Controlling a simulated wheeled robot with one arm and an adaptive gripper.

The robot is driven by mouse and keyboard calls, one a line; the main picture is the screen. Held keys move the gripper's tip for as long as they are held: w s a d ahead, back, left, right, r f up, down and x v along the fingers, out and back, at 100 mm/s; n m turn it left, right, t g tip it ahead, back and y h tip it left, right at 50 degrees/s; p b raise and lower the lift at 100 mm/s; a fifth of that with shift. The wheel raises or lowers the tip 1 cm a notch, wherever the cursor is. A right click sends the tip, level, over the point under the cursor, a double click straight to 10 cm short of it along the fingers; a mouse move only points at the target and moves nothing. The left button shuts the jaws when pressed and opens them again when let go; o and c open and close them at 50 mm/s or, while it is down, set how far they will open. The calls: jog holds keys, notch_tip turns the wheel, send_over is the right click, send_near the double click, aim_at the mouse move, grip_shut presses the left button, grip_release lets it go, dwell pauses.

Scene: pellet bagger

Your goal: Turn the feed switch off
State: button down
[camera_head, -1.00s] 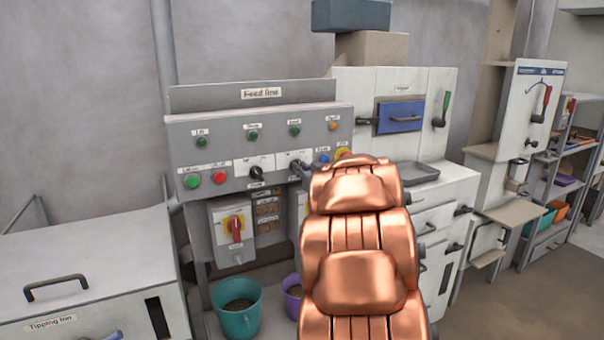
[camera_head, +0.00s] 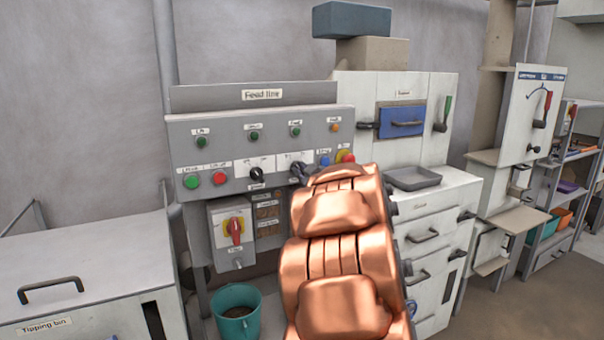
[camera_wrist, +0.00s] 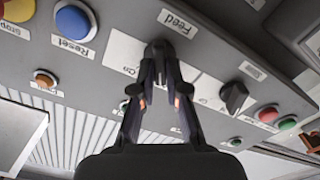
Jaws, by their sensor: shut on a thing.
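The feed switch (camera_wrist: 158,46) is a dark selector knob on the grey control panel (camera_head: 200,140), below the "Feed" label in the wrist view. The "On" label lies to the left of the knob in that view. My gripper (camera_wrist: 160,58) is shut on the knob, with its two dark fingers closed together around it. In the head view my gripper (camera_head: 299,172) shows as a small dark shape at the panel, mostly behind my copper arm. The fingers hide much of the knob, so its exact angle is hard to tell.
A second black selector knob (camera_wrist: 233,97) sits beside it. A blue reset button (camera_wrist: 74,20), a green button (camera_head: 191,181) and a red button (camera_head: 220,177) are on the same panel. A red-handled rotary switch (camera_head: 235,230) and a teal bucket (camera_head: 237,314) are below.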

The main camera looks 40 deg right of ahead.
dwell(0.3)
jog(key=c, duration=1.2)
grip_release()
jog(key=shift+s, duration=0.15)
jog(key=v, duration=1.1)
jog(key=shift+s+a, duration=0.15)
jog(key=shift+s, duration=0.2)
